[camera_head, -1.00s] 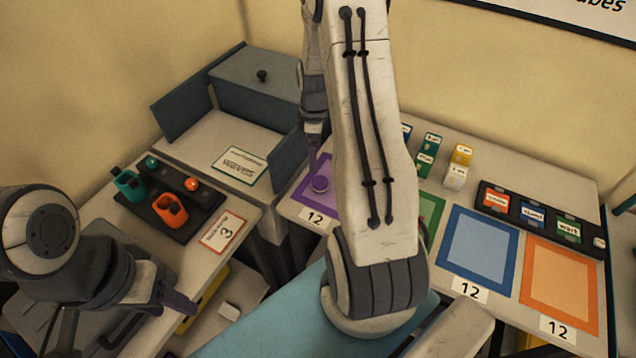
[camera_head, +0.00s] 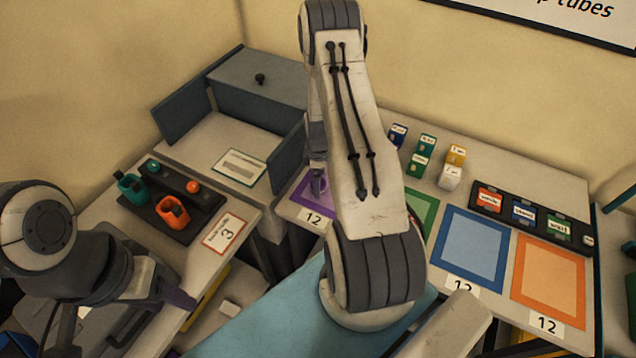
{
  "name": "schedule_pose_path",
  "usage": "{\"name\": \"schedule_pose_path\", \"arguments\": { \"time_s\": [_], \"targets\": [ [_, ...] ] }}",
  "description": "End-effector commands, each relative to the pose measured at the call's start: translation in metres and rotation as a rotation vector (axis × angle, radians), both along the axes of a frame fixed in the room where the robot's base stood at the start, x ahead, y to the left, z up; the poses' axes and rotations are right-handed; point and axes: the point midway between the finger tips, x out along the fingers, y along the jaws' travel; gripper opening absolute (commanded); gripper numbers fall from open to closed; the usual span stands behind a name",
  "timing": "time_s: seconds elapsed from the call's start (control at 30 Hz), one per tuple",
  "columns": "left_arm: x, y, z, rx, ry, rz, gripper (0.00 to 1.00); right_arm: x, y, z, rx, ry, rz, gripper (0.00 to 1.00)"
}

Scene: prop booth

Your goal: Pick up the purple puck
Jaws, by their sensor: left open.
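The purple mat (camera_head: 297,204) lies on the table behind my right arm, with a "12" label at its front edge. The purple puck (camera_head: 320,187) is on this mat, mostly hidden by my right gripper (camera_head: 317,178). That gripper points down at the puck; whether its fingers are around or only above it I cannot tell. My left gripper (camera_head: 178,300) is open and empty at the lower left, in front of the left table and far from the puck.
Blue (camera_head: 473,250) and orange (camera_head: 548,282) mats lie on the right, with a green mat partly hidden. Small labelled blocks stand behind them, beside a black labelled rack (camera_head: 522,212). A black tray (camera_head: 172,205) with teal and orange items sits on the left.

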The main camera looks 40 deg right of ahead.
Motion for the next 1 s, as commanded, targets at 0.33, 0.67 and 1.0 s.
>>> {"name": "schedule_pose_path", "arguments": {
  "time_s": [0.33,0.67,1.0],
  "targets": [
    [0.000,0.000,0.000,0.000,0.000,0.000,0.50,0.000,0.000,-0.002,-0.001,-0.001,0.000,0.62],
    [0.000,0.000,0.000,0.000,0.000,0.000,0.50,0.000,0.000,-0.002,-0.001,-0.001,0.000,0.03],
    [0.000,0.000,-0.008,0.000,0.000,0.000,0.50,0.001,-0.001,0.015,-0.002,-0.004,0.000,0.03]
  ]
}}
